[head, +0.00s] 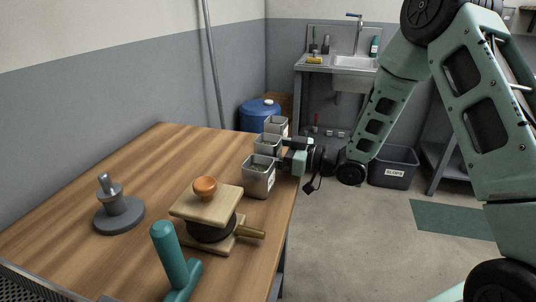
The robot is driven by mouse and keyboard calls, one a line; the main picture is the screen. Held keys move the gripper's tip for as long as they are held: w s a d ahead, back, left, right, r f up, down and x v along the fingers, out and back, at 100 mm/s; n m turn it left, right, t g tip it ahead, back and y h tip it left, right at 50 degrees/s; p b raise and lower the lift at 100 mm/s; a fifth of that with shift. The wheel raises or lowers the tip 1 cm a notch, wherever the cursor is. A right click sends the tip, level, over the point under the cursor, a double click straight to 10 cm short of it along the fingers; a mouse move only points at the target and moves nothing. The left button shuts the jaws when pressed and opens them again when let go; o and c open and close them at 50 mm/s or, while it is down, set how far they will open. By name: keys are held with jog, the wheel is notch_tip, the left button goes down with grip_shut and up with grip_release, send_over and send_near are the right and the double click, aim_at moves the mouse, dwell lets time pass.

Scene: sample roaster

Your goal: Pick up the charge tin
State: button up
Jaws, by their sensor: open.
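Three square metal tins stand in a row along the right edge of the wooden table: a near tin (258,180) with a pale label and greenish contents, a middle tin (267,145), and a far tin (276,125). I cannot tell from the picture which one is the charge tin. My gripper (280,152) reaches in from the right, low over the table edge, beside the near and middle tins. Its jaws are open. The fingertips are small and partly hidden, so I cannot tell whether they touch or straddle a tin.
A wooden press-like device with an orange knob (205,188) stands on the table (140,165) nearer me. A grey weighted tamper-like piece (118,212) and a teal handle (170,255) are to its left and front. A sink (354,64) and a dark bin (393,170) are behind.

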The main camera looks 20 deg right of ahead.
jog(key=shift+w, duration=0.1)
jog(key=c, duration=1.2)
jog(key=shift+o, duration=0.2)
